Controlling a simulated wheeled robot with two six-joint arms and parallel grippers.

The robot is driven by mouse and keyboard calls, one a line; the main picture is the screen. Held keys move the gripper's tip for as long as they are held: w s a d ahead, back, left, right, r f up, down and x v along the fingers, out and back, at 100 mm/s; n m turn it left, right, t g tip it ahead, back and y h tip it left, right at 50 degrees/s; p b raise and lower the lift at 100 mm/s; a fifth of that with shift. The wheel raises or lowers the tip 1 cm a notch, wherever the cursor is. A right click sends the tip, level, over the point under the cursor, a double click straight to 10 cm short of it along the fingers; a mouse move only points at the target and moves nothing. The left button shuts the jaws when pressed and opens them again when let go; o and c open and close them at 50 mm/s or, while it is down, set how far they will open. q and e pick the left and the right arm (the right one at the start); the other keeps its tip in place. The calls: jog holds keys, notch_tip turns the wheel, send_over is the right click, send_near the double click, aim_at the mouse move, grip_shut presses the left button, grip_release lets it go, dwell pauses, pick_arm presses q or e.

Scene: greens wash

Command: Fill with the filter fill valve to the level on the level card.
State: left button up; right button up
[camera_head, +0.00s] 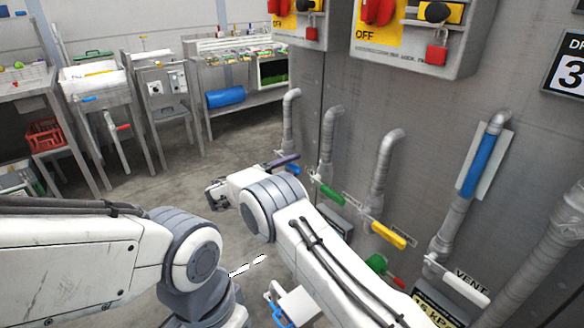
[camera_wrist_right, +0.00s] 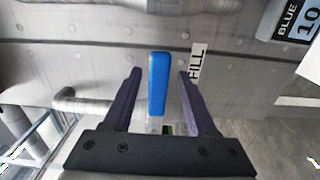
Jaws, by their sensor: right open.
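The blue handle of the fill valve (camera_wrist_right: 158,84) stands between the spread fingers of my right gripper (camera_wrist_right: 160,88) in the right wrist view. A gap shows on each side of it, and a "FILL" label (camera_wrist_right: 195,62) is just beyond the right finger. In the head view the right gripper (camera_head: 284,161) is at the wall pipes, with the blue handle (camera_head: 293,169) partly hidden by its dark finger. A card reading "BLUE 10" (camera_wrist_right: 293,22) is at the upper right of the wrist view. My left arm shows, but its gripper does not.
Along the wall are a green handle (camera_head: 328,196), a yellow handle (camera_head: 388,235) and a white handle (camera_head: 457,280) by a "VENT" label. A blue column gauge (camera_head: 481,165) is at the right. Locked switch boxes hang above. Floor at the back left is clear before benches.

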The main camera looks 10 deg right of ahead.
pick_arm(q)
jog(key=shift+f, duration=0.1)
pick_arm(e)
jog(key=v, duration=1)
jog(key=shift+a, duration=0.2)
jog(key=shift+s+r, duration=0.1)
jog(key=shift+s, duration=0.05)
